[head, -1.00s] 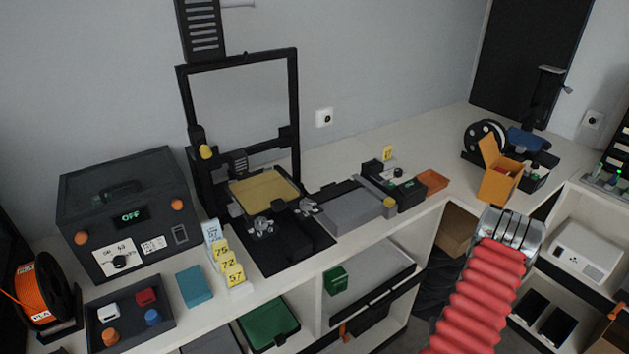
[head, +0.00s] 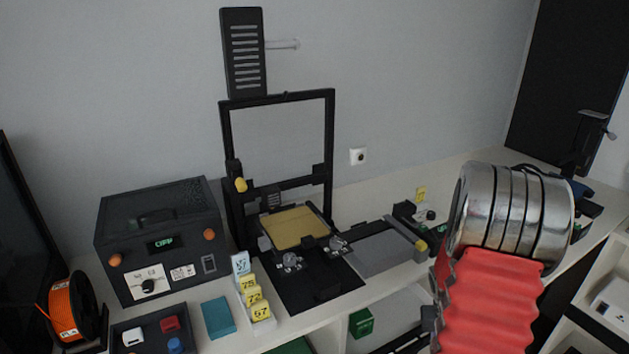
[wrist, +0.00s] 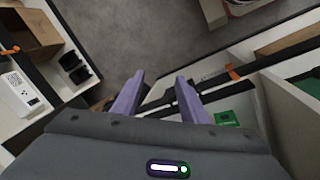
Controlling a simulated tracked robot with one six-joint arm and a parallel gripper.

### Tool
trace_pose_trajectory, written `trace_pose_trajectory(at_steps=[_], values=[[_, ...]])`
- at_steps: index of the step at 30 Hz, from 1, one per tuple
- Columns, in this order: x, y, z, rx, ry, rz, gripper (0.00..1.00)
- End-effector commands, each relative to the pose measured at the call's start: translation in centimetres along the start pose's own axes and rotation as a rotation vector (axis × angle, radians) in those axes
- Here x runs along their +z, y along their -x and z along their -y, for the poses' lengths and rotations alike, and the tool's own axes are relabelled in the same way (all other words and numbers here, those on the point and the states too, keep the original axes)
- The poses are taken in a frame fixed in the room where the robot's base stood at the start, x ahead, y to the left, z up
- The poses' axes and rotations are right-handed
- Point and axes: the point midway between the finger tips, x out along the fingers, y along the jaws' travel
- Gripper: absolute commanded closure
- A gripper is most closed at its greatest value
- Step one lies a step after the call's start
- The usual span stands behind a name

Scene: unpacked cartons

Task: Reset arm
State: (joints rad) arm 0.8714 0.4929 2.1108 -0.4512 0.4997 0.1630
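My gripper (wrist: 160,95) shows in the wrist view. Its two purple fingers are spread apart with nothing between them, and they point out over the grey floor beside the shelves. In the head view my red-sleeved arm with its silver joint rises at the right, in front of the counter. The gripper itself is not visible in the head view.
Below are shelves with a green box (head: 361,322). The wrist view shows open floor (wrist: 150,35).

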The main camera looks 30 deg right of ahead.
Motion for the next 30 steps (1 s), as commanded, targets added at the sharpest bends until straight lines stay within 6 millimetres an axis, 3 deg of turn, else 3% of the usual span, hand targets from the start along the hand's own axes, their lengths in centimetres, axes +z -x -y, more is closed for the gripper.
trace_pose_trajectory(at_steps=[3,12,30], values=[[0.8,3.4,1.9,-0.007,0.026,0.002,0.60],[3.9,10.8,6.9,-0.043,0.088,0.004,0.60],[12.1,22.6,15.9,-0.160,0.230,-0.075,0.60]])
